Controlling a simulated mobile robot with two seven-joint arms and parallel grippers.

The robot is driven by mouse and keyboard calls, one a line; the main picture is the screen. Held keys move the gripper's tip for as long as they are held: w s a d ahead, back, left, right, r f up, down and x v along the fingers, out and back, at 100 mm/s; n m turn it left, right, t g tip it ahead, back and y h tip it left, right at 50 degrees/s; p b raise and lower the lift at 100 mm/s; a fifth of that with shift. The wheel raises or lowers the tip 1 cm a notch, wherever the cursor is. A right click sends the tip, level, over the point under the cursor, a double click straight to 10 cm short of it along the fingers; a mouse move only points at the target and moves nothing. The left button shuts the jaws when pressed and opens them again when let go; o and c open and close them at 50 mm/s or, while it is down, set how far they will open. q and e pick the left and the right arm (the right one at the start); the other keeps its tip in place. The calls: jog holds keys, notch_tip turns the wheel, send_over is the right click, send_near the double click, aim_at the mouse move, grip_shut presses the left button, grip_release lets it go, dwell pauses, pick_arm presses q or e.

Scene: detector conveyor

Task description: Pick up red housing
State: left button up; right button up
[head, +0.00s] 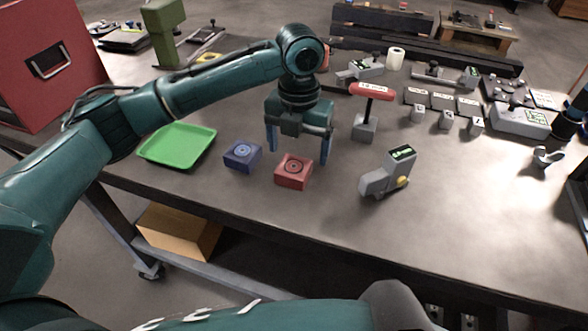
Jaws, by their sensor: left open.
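The red housing (293,172) is a small red block with a dark ring pattern on top. It sits on the table (240,203) near the front edge. My left gripper (298,158) is open, its two blue fingers pointing down. It is above and just behind the red housing in the picture, with nothing between its fingers. I cannot tell whether a finger touches the housing.
A blue housing (242,155) sits left of the red one. A green tray (177,146) lies further left. A grey handheld device (388,173) stands to the right. A red-handled tool on a stand (366,128) is behind. The table front between is clear.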

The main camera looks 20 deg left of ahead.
aim_at(294, 166)
pick_arm(q)
jog(key=f, duration=0.3)
jog(key=a+f, duration=0.1)
jog(key=shift+s+f+p, duration=0.15)
jog(key=shift+f+p, duration=0.2)
jog(key=shift+f, duration=0.05)
jog(key=shift+d+f, duration=0.1)
jog(key=shift+f, duration=0.4)
jog(key=c, duration=1.3)
notch_tip(294, 166, up, 10)
jog(key=shift+f+b, duration=0.1)
jog(key=shift+b, duration=0.2)
jog(key=shift+r, duration=0.2)
